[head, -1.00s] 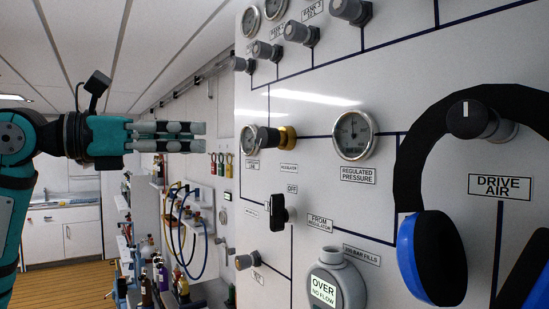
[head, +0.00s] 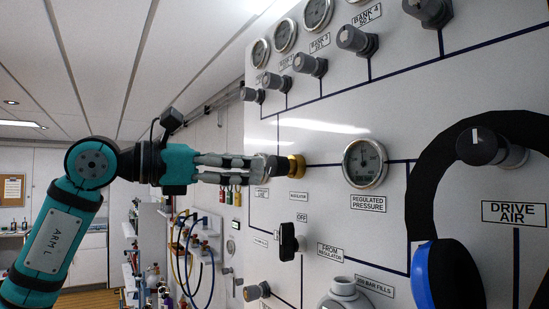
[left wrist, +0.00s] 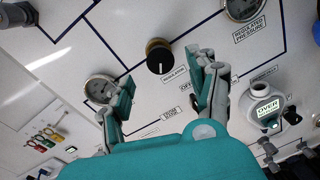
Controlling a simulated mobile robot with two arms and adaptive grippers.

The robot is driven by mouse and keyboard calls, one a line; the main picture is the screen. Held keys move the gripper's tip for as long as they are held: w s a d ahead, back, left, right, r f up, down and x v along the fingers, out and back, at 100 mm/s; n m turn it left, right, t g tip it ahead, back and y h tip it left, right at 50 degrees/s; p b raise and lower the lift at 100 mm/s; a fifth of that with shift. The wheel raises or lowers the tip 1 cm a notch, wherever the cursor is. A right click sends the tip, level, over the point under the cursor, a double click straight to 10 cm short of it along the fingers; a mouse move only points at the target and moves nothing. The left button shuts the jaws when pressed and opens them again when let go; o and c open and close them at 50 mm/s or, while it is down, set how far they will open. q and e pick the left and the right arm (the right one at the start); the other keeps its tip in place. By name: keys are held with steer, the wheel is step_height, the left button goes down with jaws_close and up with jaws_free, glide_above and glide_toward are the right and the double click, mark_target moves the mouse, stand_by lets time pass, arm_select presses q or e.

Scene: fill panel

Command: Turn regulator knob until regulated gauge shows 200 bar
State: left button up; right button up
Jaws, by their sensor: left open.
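The regulator knob (head: 296,166) has a brass collar and a dark front, and it sticks out of the white panel. It also shows in the left wrist view (left wrist: 159,57), ahead of and between the spread fingers. The round regulated pressure gauge (head: 365,163) sits right of the knob; its dial is too small to read. Its lower part shows at the top of the left wrist view (left wrist: 242,8). My left gripper (head: 250,166) is open, its fingertips close to the knob's front in the head view. Whether they touch it, I cannot tell. My right gripper is out of view.
A black lever handle (head: 288,241) juts out below the knob. Blue-and-black ear defenders (head: 447,275) hang at right, near the drive air knob (head: 480,146). Several grey knobs line the panel's top. Hoses and bottles stand at left, beyond the arm.

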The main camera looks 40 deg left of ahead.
mark_target(271, 165)
arm_select(q)
steer(key=p+x, duration=0.2)
steer(key=x, duration=0.5)
steer(key=shift+a, duration=0.1)
steer(key=c, duration=1.2)
steer(key=shift+m, duration=0.4)
steer(key=o, duration=1.2)
steer(key=shift+s, duration=0.15)
